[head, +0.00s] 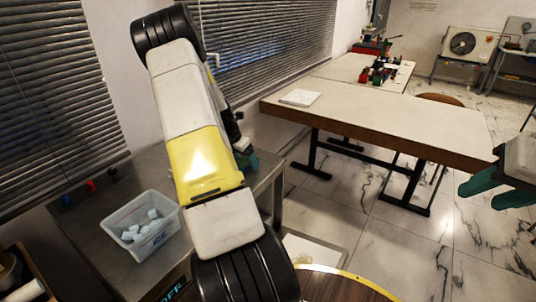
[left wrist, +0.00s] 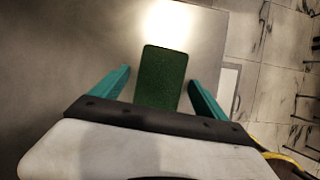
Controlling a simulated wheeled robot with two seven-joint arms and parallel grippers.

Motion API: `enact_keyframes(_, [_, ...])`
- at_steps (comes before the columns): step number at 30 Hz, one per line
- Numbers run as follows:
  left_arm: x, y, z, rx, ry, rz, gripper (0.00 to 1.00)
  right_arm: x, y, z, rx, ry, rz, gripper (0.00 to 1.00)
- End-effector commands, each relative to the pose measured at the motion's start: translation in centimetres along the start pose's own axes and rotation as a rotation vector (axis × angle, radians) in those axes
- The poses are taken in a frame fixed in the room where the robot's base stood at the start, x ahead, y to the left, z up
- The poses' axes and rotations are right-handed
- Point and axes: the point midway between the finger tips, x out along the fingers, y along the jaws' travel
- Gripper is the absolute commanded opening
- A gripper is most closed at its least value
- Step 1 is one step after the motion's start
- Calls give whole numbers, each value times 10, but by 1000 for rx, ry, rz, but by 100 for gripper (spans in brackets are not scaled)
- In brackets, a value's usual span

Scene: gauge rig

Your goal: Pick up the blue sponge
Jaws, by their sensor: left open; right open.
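No clearly blue sponge shows in either view. A dark green, sponge-like rectangular block (left wrist: 162,80) lies on a grey surface in the left wrist view. My left gripper (left wrist: 159,76) is open, with one teal finger on each side of the block in that picture and a visible gap to both. I cannot tell how high above it the fingers are. In the head view my left arm hides the block, and only a bit of the left gripper's teal shows beside the arm. My right gripper (head: 486,188) is open and empty at the right edge, over the floor.
A translucent bin (head: 144,225) marked ICE, with pale cubes in it, stands on the grey metal table (head: 85,235) left of my arm. A long wooden-edged table (head: 385,118) with a white pad (head: 299,97) stands beyond. Tiled floor lies open between.

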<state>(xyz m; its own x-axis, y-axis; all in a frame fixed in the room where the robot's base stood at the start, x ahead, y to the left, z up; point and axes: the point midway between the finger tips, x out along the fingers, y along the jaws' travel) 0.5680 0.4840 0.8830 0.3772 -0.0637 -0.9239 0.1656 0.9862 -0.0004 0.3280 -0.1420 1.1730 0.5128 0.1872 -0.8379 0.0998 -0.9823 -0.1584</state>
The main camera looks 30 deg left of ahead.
Motion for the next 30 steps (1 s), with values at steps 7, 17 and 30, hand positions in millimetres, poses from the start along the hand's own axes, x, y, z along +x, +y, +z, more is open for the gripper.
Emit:
enact_keyframes(7, [3,0,-1,0,0,0,85,0,0,0,0,0,0,42])
enact_keyframes(17, [4,0,-2,0,0,0,85,0,0,0,0,0,0,42])
enact_keyframes(30, [4,0,-2,0,0,0,21,0,0,0,0,0,0,42])
